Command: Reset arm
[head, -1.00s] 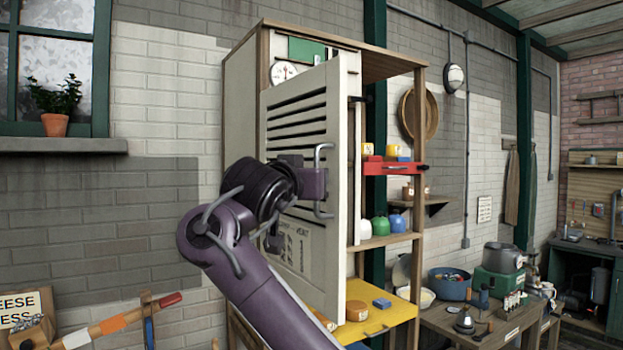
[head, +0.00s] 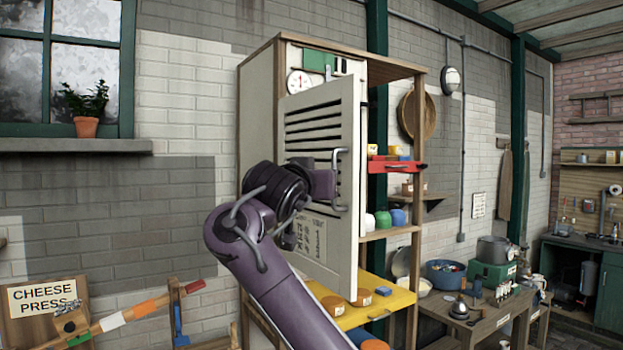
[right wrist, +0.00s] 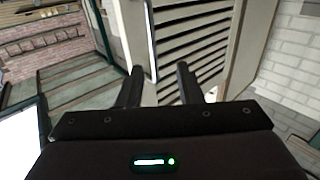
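My right arm rises from the bottom of the head view, its gripper (head: 322,184) at the louvred cabinet door (head: 318,118). The gripper is beside the door's metal handle (head: 339,158) and overlaps it in this view. In the right wrist view the two dark fingers (right wrist: 159,86) are apart, with the slatted door behind them and no held object visible. The door stands open at an angle from the tall cabinet (head: 258,140). My left gripper is not in view.
The open shelves hold a red tray (head: 392,166), coloured pots (head: 383,219) and a yellow shelf (head: 385,307). A workbench (head: 480,330) with a blue tub (head: 445,273) stands right. A striped pole (head: 130,314) and cheese press sign (head: 43,298) are lower left.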

